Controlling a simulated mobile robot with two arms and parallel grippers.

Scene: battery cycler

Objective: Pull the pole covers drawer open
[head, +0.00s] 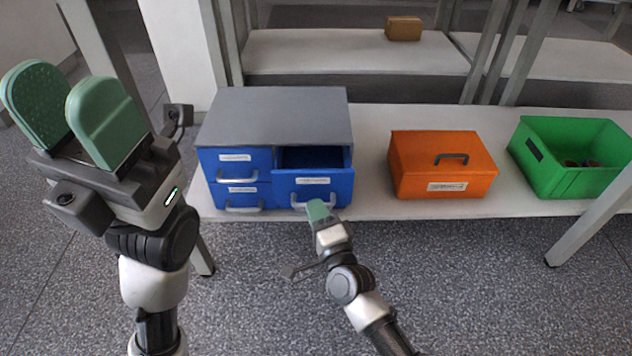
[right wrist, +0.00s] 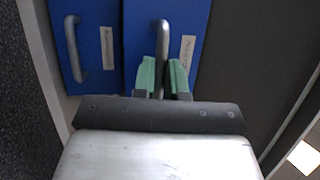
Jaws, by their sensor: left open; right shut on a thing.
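A blue cabinet with a grey top (head: 275,115) stands on the bench, with labelled drawers in two columns. The label text is too small to read. The upper right drawer (head: 290,190) is pulled part way out, and its dark inside shows behind its front. My right gripper (head: 318,209) is shut on this drawer's grey handle, which also shows between the green fingers in the right wrist view (right wrist: 162,40). My left gripper (head: 72,112) is raised at the left, open and empty, well in front of the cabinet.
An orange box with a handle (head: 440,165) and a green bin (head: 565,170) with items inside stand to the right on the bench. A small brown box (head: 403,28) sits on a shelf behind. Floor in front is clear.

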